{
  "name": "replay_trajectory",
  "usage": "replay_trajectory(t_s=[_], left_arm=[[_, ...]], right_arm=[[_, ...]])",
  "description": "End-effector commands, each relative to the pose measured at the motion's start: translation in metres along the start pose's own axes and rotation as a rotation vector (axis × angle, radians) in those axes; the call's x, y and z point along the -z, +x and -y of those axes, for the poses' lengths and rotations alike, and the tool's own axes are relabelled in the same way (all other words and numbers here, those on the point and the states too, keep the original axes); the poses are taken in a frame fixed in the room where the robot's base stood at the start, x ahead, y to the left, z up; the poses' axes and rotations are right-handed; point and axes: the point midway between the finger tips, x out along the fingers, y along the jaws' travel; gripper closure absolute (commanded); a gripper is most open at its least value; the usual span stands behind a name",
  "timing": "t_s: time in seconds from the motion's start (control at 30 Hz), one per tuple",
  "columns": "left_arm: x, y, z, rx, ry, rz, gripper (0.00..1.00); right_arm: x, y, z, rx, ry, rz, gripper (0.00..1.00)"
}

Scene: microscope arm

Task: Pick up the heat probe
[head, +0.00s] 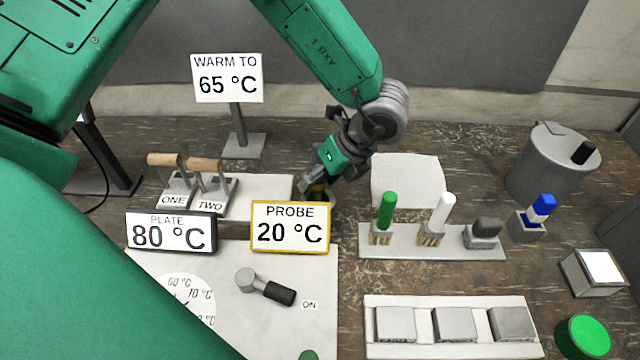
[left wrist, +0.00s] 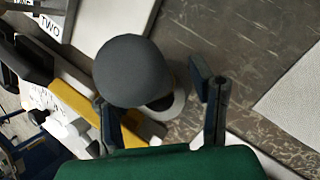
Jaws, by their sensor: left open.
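The heat probe appears to be the dark grey, round-topped piece (left wrist: 135,70) in the left wrist view. It stands on a pale round base just beyond my left gripper (left wrist: 158,100), close to the left finger. The two fingers are apart, and I cannot tell whether either touches it. In the head view my left gripper (head: 316,190) points down behind the yellow-framed PROBE sign (head: 290,228), which reads 20 °C. The probe is mostly hidden there by the gripper and sign. My right gripper is not in view.
A PLATE sign (head: 171,233) reads 80 °C, left of the PROBE sign. Wooden-handled tools stand in a ONE/TWO rack (head: 198,195). A WARM TO 65 °C sign (head: 228,78) is behind. A holder (head: 432,243) with green and white sticks stands right of the gripper.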

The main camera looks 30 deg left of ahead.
Motion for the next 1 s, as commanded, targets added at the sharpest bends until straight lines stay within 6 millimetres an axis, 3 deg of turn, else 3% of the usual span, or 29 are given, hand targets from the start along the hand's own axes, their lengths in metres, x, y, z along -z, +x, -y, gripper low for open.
replay_trajectory(t_s=[0.07, 0.2, 0.67, 0.87, 1.0], left_arm=[[-0.002, 0.001, -0.001, 0.0, 0.0, -0.002, 0.51], [-0.003, 0.002, -0.001, 0.001, 0.0, -0.003, 1.0], [-0.01, -0.001, -0.003, -0.002, -0.003, 0.002, 1.0], [-0.02, -0.023, -0.011, 0.001, -0.004, 0.001, 1.0], [-0.029, -0.049, -0.018, 0.003, -0.006, 0.002, 1.0]], right_arm=[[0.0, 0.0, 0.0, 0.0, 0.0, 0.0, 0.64], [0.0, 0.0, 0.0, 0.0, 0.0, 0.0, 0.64], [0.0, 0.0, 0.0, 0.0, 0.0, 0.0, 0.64], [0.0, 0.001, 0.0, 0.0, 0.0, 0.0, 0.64], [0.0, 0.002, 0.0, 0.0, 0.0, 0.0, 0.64]])
